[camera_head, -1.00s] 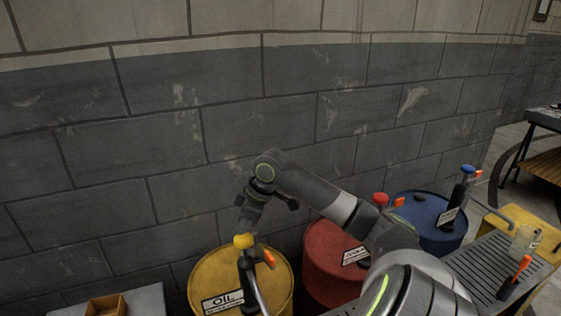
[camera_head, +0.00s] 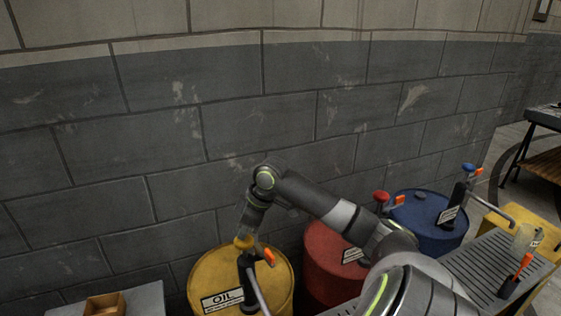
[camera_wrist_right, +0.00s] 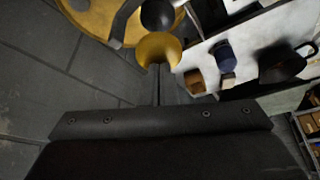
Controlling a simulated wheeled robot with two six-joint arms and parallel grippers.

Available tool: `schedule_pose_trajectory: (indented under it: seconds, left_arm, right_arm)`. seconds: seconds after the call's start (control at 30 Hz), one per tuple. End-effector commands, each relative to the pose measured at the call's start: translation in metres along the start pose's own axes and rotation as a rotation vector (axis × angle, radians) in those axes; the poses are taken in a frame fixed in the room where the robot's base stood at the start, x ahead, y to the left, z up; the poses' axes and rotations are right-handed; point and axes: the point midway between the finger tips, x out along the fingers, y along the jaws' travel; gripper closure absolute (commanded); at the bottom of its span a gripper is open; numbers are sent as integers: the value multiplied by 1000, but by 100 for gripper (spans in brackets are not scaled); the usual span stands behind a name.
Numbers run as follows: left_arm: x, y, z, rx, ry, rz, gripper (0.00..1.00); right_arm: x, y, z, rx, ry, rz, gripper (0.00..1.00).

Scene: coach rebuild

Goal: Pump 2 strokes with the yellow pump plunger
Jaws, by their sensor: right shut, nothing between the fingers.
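The yellow plunger knob (camera_head: 243,242) sits on top of the dark pump (camera_head: 248,272) on the yellow oil drum (camera_head: 205,272). In the right wrist view the knob (camera_wrist_right: 158,48) is straight in front of my fingertips. My right gripper (camera_head: 246,232) comes down from above, shut and empty, with its tips at the top of the knob. It looks in contact, but the exact touch is hard to see. The shut fingers (camera_wrist_right: 157,75) show as a thin dark pair in the wrist view. My left gripper is not in view.
A red drum (camera_head: 322,262) and a blue drum (camera_head: 425,212) with their own pumps stand to the right. An orange-tipped handle (camera_head: 269,257) is beside the yellow knob. A grey table (camera_head: 145,300) with a wooden box (camera_head: 104,304) is at left. A block wall stands behind.

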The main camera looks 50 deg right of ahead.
Motion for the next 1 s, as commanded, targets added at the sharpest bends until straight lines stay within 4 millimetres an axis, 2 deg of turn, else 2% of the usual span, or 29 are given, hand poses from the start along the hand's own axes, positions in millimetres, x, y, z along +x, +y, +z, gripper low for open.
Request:
schedule_pose_trajectory:
  seconds: [1.0]
  left_arm:
    - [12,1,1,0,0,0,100]
  right_arm:
    - [35,-1,16,3,-5,-6,100]
